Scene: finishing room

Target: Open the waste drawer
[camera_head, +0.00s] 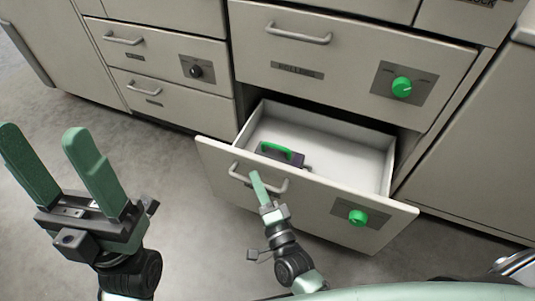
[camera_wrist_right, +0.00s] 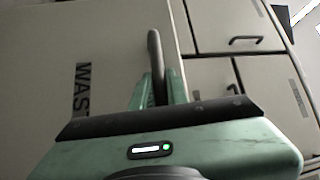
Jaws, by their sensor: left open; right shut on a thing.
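The waste drawer (camera_head: 318,208) is the lower drawer in the middle cabinet. It stands pulled out, with its white inside showing. A green knob (camera_head: 357,217) is on its front panel. My right gripper (camera_head: 256,180) is shut on the drawer's bar handle (camera_head: 280,187). In the right wrist view the fingers (camera_wrist_right: 160,85) close around the dark handle (camera_wrist_right: 154,52), beside the partly visible "WAST" label (camera_wrist_right: 83,88). My left gripper (camera_head: 43,132) is open and empty, above the floor at the left, away from the cabinets.
A dark object with a green handle (camera_head: 276,151) lies inside the open drawer. Above it is a closed drawer (camera_head: 340,60) with a green knob (camera_head: 401,87). Closed drawers (camera_head: 165,60) with a black knob (camera_head: 196,71) stand to the left. The grey floor (camera_head: 185,240) between my arms is clear.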

